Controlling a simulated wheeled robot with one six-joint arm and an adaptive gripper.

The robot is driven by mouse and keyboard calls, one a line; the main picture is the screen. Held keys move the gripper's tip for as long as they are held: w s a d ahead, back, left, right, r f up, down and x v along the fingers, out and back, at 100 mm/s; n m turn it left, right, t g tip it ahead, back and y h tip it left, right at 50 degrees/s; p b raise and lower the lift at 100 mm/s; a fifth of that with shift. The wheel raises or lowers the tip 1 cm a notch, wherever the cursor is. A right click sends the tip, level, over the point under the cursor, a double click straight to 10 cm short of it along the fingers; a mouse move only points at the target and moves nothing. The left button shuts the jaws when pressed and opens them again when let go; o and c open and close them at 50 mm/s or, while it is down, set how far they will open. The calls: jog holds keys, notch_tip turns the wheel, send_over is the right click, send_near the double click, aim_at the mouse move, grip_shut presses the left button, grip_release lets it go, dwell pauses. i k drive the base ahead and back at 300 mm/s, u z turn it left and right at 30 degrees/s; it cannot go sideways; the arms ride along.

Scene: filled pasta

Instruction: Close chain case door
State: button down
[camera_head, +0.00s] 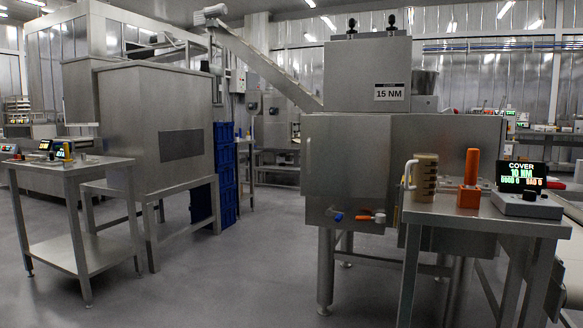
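A steel machine (450,140) stands right of centre, with an upper box labelled "15 NM" (389,92). A broad flat steel panel (347,165) forms its front left face. A white bar handle (409,173) shows to the right of this panel, just left of a stack of tan cups or rings. I cannot tell for sure which panel is the chain case door, or whether it stands open or shut. A blue-handled part (336,215) and an orange-and-white part (373,217) are at the panel's lower edge. My gripper is not in view.
A steel table (480,213) in front of the machine carries the tan stack (425,176), an orange tool (469,182) and a display reading "COVER 10 NM" (526,181). Another table (70,163) stands left. Blue crates (226,175) are stacked behind. The middle floor (225,280) is clear.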

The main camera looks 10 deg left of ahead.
aim_at(341, 155)
jog(key=u, duration=1)
jog(key=i, duration=1.65)
jog(key=z, duration=0.7)
